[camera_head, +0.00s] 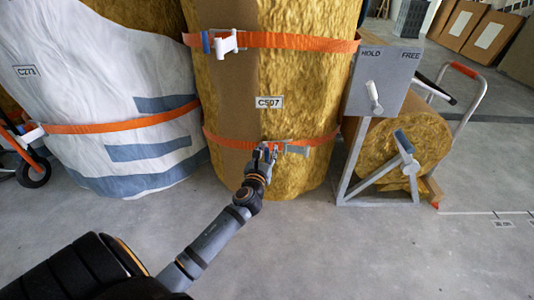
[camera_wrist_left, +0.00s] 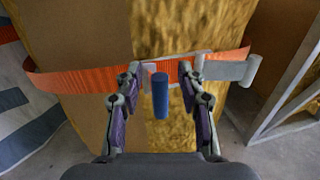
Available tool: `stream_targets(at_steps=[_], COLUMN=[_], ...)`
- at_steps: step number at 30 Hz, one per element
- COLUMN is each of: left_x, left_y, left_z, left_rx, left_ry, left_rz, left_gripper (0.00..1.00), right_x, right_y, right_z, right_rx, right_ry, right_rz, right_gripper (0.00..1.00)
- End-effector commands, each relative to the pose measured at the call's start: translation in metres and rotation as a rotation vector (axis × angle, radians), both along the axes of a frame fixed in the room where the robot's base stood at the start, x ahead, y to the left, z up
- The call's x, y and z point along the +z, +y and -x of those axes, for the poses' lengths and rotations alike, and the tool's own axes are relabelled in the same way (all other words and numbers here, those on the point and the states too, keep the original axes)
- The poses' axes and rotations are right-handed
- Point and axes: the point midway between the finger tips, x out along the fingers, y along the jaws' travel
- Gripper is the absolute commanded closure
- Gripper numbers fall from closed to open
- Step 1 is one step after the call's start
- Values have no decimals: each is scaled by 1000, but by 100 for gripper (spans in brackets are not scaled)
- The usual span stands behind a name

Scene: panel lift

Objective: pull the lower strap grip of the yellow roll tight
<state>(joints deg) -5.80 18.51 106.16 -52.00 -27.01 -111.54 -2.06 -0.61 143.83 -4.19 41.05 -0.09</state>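The yellow roll (camera_head: 300,95), labelled C507, stands upright with a brown vertical strip and two orange straps. The lower strap (camera_head: 315,140) also crosses the left wrist view (camera_wrist_left: 75,82). Its blue grip (camera_wrist_left: 160,96) hangs between the fingers of my left gripper (camera_wrist_left: 160,100), with gaps on both sides. The left gripper (camera_head: 266,152) is open at the lower strap in the head view, covering the grip there. A grey lever (camera_wrist_left: 230,70) sits on the strap right of the grip. The upper strap (camera_head: 290,42) has a white buckle and blue grip. My right gripper is not in view.
A white-wrapped roll (camera_head: 90,90) labelled C278 stands at left. At right, a grey HOLD/FREE box (camera_head: 383,80) sits on a metal frame with a small yellow roll (camera_head: 405,145). Cardboard panels (camera_head: 490,40) lean behind. The floor in front is clear.

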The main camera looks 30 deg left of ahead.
Motion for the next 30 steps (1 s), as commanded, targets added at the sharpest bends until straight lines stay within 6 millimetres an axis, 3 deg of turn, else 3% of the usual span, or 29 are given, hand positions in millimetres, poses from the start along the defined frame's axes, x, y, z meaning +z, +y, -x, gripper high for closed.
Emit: stream_targets(at_steps=[11, 19, 30], left_x=[1, 0, 0], left_y=[2, 2, 1], left_z=[-5, -5, -5], left_rx=[-1, -1, -1], left_ry=[0, 0, 0], left_rz=[1, 1, 1], left_gripper=[62, 99, 100], right_x=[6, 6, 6], right_y=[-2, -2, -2], right_z=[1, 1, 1], right_rx=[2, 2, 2], right_ry=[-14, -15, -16], right_rz=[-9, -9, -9], right_gripper=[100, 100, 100])
